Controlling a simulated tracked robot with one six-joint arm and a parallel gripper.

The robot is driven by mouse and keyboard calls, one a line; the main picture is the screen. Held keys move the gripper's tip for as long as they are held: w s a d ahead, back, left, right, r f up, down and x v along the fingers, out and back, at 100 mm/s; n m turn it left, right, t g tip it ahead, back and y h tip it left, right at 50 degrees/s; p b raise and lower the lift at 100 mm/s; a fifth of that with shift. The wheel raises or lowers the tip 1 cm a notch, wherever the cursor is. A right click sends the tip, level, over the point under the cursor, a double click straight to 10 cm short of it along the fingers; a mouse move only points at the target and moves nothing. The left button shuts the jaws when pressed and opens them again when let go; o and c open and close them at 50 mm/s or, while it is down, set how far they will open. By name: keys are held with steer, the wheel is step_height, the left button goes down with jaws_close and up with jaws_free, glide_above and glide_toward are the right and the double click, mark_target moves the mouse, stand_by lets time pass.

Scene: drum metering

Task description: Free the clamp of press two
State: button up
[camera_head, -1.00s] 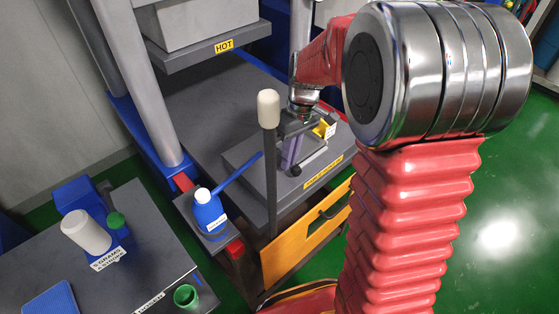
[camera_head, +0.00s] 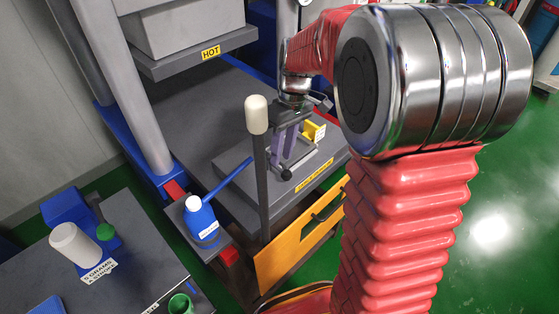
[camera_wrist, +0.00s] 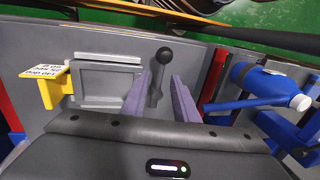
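The clamp lever with a black ball knob (camera_head: 286,175) stands at the front of the grey block on the press bed. In the wrist view the lever (camera_wrist: 164,58) rises in the gap between my fingers. My gripper (camera_head: 284,152) points down over the block, its two purple fingers apart. In the wrist view my gripper (camera_wrist: 160,97) is open, one finger on each side of the lever. I see no clear contact, and the fingers' depth against the lever is hard to tell. A yellow block with a white label (camera_wrist: 48,85) sits left of a grey frame (camera_wrist: 108,85).
A tall dark post with a cream knob (camera_head: 257,117) stands close left of my gripper. A blue bottle (camera_head: 200,218) with a long spout sits on a side shelf. The upper press part, labelled HOT (camera_head: 210,52), hangs behind. A yellow drawer front (camera_head: 300,240) lies below.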

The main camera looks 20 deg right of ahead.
step_height(320, 180, up, 10)
steer(key=d, duration=0.1)
steer(key=shift+w+d+f, duration=0.15)
steer(key=shift+w+d, duration=0.15)
steer(key=shift+d, duration=0.05)
stand_by(0.3)
